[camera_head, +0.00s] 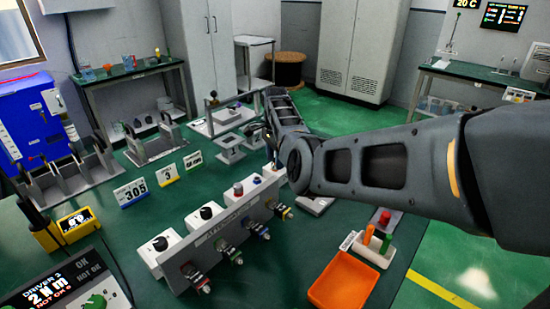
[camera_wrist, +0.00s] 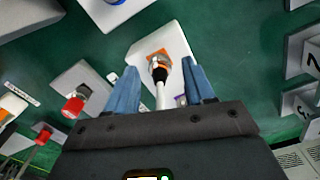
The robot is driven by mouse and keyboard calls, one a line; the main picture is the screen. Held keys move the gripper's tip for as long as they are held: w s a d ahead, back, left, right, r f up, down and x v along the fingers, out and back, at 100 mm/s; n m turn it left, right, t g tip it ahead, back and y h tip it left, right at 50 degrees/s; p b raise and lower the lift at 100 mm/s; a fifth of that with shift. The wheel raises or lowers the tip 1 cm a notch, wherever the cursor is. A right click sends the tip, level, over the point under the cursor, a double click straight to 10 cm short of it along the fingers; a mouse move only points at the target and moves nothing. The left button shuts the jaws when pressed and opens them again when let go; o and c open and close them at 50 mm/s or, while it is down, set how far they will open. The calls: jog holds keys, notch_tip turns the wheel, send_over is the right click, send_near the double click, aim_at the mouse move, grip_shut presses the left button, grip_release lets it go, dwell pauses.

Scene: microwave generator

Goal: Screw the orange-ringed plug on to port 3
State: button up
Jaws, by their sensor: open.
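The orange-ringed plug (camera_wrist: 160,71) shows in the wrist view, with a dark and metallic body, orange around it and a white cable or stem below it. It is at a white block (camera_wrist: 178,42). My gripper (camera_wrist: 163,67) is open, its blue fingers on either side of the plug with gaps. In the head view my arm hides most of the gripper and the plug. Grey numbered blocks stand at the wrist view's right edge, one marked 2 (camera_wrist: 311,58). I cannot tell which port is number 3.
In the head view, a panel (camera_head: 228,233) with several coloured connectors and white knob boxes stands mid-table. An orange tray (camera_head: 343,281) lies at front right, beside a holder of coloured pieces (camera_head: 372,247). Grey racks (camera_head: 75,183) and a blue cabinet (camera_head: 33,118) are left.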

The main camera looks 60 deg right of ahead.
jog(key=shift+f, duration=0.1)
grip_shut()
dwell(0.5)
